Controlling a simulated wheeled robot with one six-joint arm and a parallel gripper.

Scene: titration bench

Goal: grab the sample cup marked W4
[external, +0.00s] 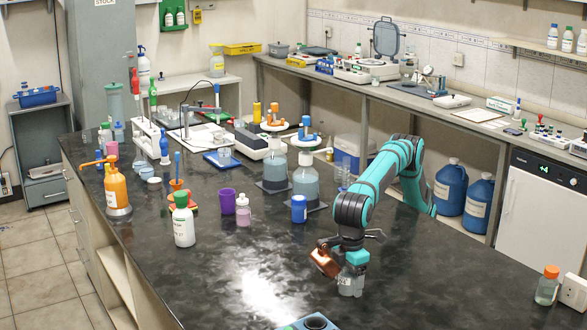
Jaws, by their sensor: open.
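A small clear cup (350,284) stands on the dark bench top at the front right, directly under my gripper. It looks like a sample cup, but no marking such as W4 can be read on it at this size. My gripper (347,271) points down at the end of the teal and black arm, with its jaws open. Its lower end overlaps the top of the cup, and I cannot tell whether the fingers are around it or touching it. The cup's upper part is hidden by the gripper.
An orange-capped bottle (546,287) stands at the far right. A blue device (310,323) sits at the front edge.

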